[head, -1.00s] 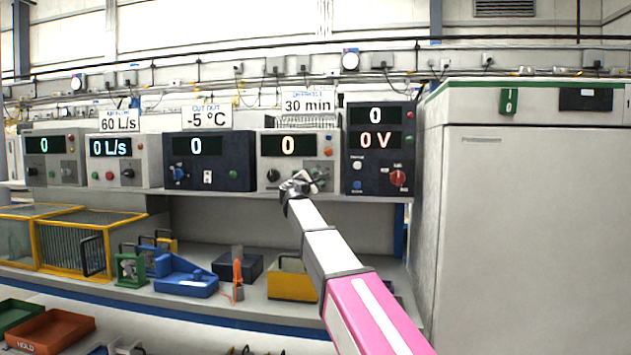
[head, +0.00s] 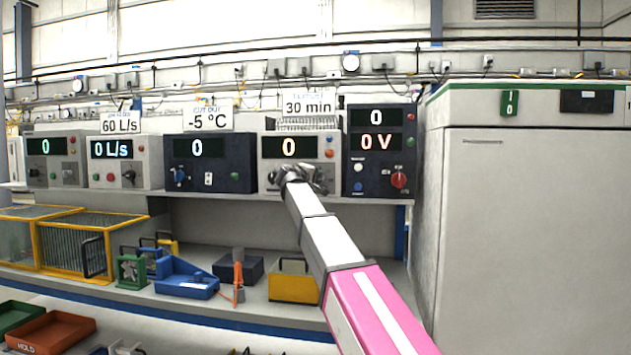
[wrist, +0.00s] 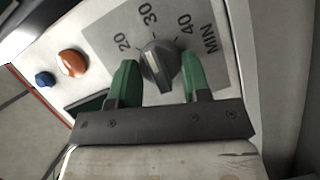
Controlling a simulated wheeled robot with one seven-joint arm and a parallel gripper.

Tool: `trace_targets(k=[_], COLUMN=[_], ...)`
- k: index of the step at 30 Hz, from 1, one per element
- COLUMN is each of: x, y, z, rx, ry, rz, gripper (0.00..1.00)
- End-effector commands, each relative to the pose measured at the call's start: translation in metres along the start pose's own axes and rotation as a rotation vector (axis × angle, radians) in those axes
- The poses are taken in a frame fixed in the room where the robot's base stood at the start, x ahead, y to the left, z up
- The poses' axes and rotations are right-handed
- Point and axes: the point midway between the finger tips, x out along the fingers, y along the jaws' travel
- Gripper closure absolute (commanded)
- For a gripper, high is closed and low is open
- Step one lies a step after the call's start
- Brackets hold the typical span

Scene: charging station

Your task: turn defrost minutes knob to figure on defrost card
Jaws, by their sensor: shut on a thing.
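The defrost card (head: 307,104) reads 30 min and stands on top of a pale unit (head: 268,160) whose display (head: 289,147) shows 0. In the wrist view the dark grey minutes knob (wrist: 158,70) sits on a grey dial plate marked 20, 30, 40 and MIN. My gripper (wrist: 158,62) has its green fingers on either side of the knob, shut on it. Which figure the knob points at is hard to tell. In the head view my gripper (head: 304,179) covers the knob.
An orange button (wrist: 72,63) and a blue button (wrist: 44,79) lie left of the dial in the wrist view. A dark unit with a red knob (head: 398,180) stands close on the right. A tall grey cabinet (head: 520,220) is farther right.

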Motion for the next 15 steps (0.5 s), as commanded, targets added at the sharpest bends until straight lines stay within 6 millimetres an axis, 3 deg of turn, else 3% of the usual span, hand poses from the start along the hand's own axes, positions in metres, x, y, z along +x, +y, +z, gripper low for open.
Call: trace_targets(k=[15], x=[-0.0003], y=[0.0001], z=[0.0015], rx=[0.119], ry=[-0.002], rz=[-0.051], gripper=[0.8])
